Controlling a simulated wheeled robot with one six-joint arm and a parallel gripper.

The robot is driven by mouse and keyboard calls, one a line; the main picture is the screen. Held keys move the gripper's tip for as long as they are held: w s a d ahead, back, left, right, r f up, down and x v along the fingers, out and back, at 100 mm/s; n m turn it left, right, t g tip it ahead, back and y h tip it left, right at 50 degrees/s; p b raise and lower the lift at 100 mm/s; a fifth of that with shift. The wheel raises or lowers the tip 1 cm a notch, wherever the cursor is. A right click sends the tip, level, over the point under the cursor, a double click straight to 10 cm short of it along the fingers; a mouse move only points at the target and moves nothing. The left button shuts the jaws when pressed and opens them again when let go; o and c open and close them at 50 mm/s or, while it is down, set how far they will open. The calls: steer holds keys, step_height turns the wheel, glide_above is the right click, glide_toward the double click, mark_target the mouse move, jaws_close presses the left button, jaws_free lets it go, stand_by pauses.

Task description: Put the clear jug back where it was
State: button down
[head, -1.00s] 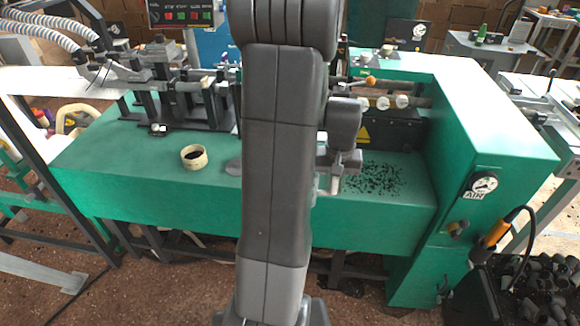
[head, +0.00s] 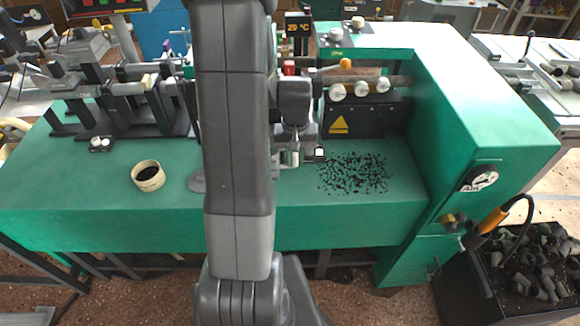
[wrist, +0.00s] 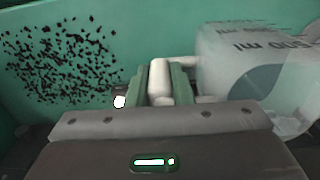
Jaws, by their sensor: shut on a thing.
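The clear jug (wrist: 250,62) fills the right of the wrist view, with dark ml markings on its wall. My gripper (wrist: 160,84) is shut on a pale upright piece that looks like the jug's handle, between its green fingers. In the head view my gripper (head: 291,156) is over the green bench top (head: 280,190), left of the black granules. My arm hides most or all of the jug there. I cannot tell whether the jug's base touches the bench.
Black granules (head: 356,173) are scattered on the bench and show in the wrist view (wrist: 65,62). A cream cup (head: 148,177) with dark contents stands left of my arm, near a flat grey disc (head: 197,182). The machine housing (head: 450,110) rises at right, with rollers (head: 360,88) behind.

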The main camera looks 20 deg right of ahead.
mark_target(295, 167)
steer(key=shift+f, duration=2.35)
steer(key=shift+f, duration=0.2)
steer(key=c, duration=1.3)
jaws_free()
steer(key=shift+r, duration=0.2)
step_height(295, 167, up, 12)
steer(key=shift+r, duration=0.1)
